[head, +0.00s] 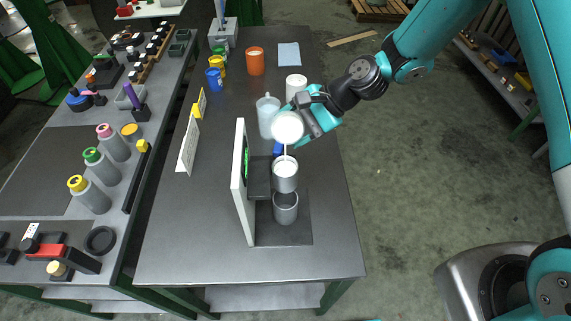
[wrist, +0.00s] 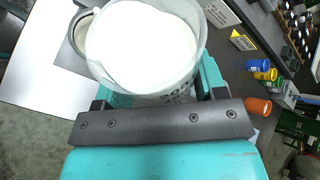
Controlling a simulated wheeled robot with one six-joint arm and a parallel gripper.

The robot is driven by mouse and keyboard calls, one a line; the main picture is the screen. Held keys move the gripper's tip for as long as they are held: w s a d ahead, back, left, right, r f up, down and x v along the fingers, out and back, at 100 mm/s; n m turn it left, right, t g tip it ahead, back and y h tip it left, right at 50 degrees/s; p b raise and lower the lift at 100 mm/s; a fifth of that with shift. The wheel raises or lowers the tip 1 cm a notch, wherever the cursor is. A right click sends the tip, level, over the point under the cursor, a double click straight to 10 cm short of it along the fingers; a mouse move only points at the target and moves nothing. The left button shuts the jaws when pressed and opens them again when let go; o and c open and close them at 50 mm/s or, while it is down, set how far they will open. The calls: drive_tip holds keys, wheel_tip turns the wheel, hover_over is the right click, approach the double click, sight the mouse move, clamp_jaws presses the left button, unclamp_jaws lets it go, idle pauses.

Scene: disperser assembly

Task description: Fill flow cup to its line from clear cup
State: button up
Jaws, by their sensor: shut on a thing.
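My gripper (head: 301,122) is shut on the clear cup (head: 287,127), which is tilted and holds white liquid. A thin white stream runs down from it to the flow cup (head: 285,179), held by the stand just below. The level inside the flow cup and its line are too small to tell. A grey cup (head: 285,208) stands under the flow cup on the stand's base. In the wrist view, the clear cup (wrist: 193,68) with its white liquid (wrist: 143,42) sits between my fingers (wrist: 160,96) and hides most of what lies below.
The stand's upright white panel (head: 241,185) is close left of the flow cup. A clear jug (head: 267,117) and a white cup (head: 296,84) stand behind. An orange cup (head: 256,62) and blue and yellow cups are farther back. The table's right front is clear.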

drive_tip(key=shift+r+t+b, duration=0.25)
drive_tip(key=shift+t+b, duration=0.05)
drive_tip(key=shift+b, duration=0.05)
idle(1.0)
drive_tip(key=shift+w+f+n+t+h+b, duration=0.15)
drive_tip(key=shift+n+t+b, duration=0.25)
drive_tip(key=shift+b, duration=0.5)
drive_tip(key=shift+s+f+n+t+h+b, duration=0.1)
drive_tip(key=shift+f+n+t+h+b, duration=0.3)
drive_tip(key=shift+b, duration=0.45)
idle(2.0)
